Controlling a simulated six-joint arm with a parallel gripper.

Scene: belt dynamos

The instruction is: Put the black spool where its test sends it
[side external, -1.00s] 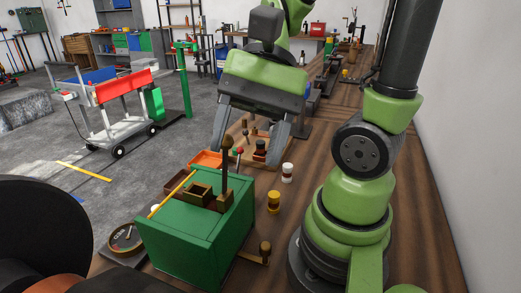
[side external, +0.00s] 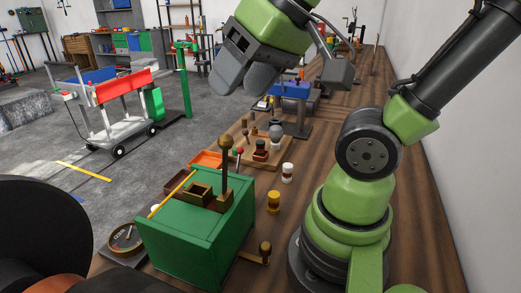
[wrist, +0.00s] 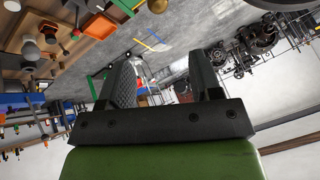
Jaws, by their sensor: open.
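My gripper (side external: 245,84) is raised high above the bench's far part, tilted, with its fingers apart. In the wrist view my gripper (wrist: 162,76) is open with nothing between the fingers. A small dark piece with a reddish lower part (side external: 261,150) stands on the wooden board (side external: 240,133); it may be the black spool, but I cannot tell for certain. A green box (side external: 196,232) has a brown socket and a ball-topped lever (side external: 226,145) on top.
An orange tray (side external: 206,159) and a brown tray (side external: 176,182) lie behind the green box. A round dial (side external: 126,238) sits at its left, a crank (side external: 263,252) at its right.

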